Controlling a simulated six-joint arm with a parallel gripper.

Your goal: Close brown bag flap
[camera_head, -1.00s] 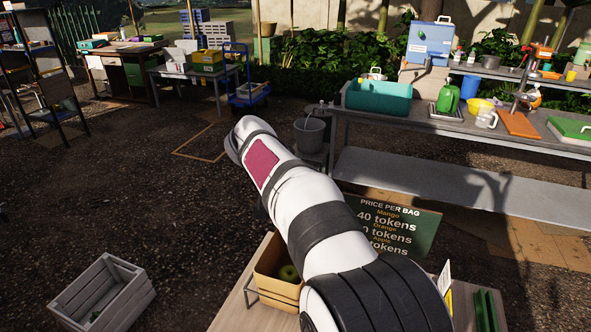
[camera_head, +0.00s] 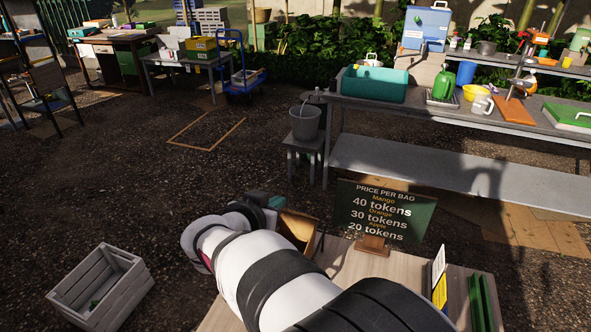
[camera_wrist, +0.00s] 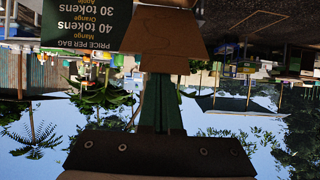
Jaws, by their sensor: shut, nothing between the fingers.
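The brown bag (camera_head: 298,228) stands on the wooden table, partly hidden behind my arm in the head view; its inside is hidden there. In the wrist view, which is upside down, a brown panel that looks like the bag's flap (camera_wrist: 165,32) fills the top middle. My gripper (camera_wrist: 161,80) is shut and empty, with its dark green fingers reaching to the brown panel's edge. I cannot tell whether they touch it. In the head view a teal part of my gripper (camera_head: 265,200) shows at the bag's far left side.
The price sign (camera_head: 385,212) stands close right of the bag. A white card (camera_head: 438,268) and a green rack (camera_head: 482,303) are farther right on the table (camera_head: 345,262). A grey crate (camera_head: 100,287) sits on the ground at left. Open ground lies beyond the bag.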

